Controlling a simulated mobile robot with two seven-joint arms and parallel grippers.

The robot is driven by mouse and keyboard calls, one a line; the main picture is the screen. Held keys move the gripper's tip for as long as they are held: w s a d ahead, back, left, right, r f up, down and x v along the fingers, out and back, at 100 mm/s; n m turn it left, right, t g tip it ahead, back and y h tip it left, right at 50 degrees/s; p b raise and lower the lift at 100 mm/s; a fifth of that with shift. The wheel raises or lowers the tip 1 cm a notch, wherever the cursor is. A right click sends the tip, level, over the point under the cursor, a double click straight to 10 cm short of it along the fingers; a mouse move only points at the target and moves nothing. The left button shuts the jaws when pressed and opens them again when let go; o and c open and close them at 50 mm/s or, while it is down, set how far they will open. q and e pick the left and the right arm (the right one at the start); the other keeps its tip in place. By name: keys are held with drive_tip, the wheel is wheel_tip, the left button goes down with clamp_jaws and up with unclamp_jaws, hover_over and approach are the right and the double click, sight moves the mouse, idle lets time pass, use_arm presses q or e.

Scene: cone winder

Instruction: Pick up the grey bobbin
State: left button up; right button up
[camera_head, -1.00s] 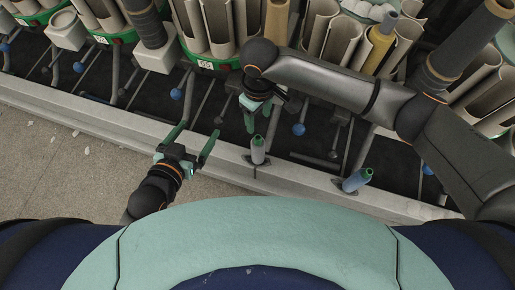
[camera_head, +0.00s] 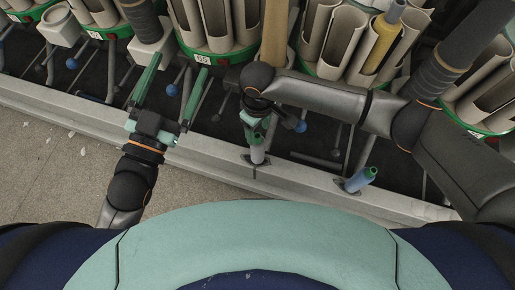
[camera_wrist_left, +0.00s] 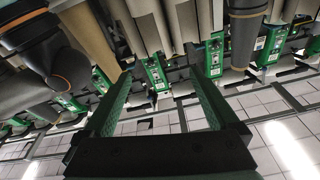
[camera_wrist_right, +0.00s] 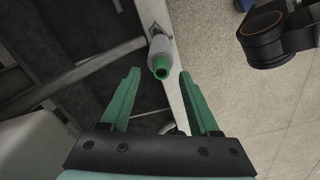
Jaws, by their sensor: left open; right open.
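The grey bobbin (camera_head: 257,155) stands on the pale rail, its green top partly hidden under my right gripper in the head view. In the right wrist view the grey bobbin (camera_wrist_right: 160,54) shows its green tip pointing toward me, just beyond and between the open fingertips. My right gripper (camera_head: 254,134) is open and close above it; I cannot tell whether it touches. My left gripper (camera_head: 174,82) is open and empty, raised over the rail in front of the machine. The left wrist view shows its open fingers (camera_wrist_left: 160,90) with nothing between them.
A blue bobbin with a green top (camera_head: 360,179) leans on the rail (camera_head: 310,180) to the right. Behind are beige tube holders on green bases (camera_head: 222,56), one with a yellow bobbin (camera_head: 381,45). Blue-knobbed rods (camera_head: 172,90) stick out.

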sight(258, 136)
wheel_tip(258, 136, down, 3)
drive_tip(key=shift+s+f+b, duration=0.15)
drive_tip(key=shift+f+b, duration=0.05)
drive_tip(key=shift+b, duration=0.4)
use_arm(q)
wheel_tip(258, 136, up, 8)
drive_tip(key=s+m+t+h, duration=0.2)
drive_tip(key=h, duration=0.1)
drive_tip(key=shift+s+d+f+m+t, duration=0.15)
drive_tip(key=shift+s+d+m+t, duration=0.15)
drive_tip(key=shift+d, duration=0.05)
use_arm(e)
drive_tip(key=shift+c, duration=0.2)
clamp_jaws()
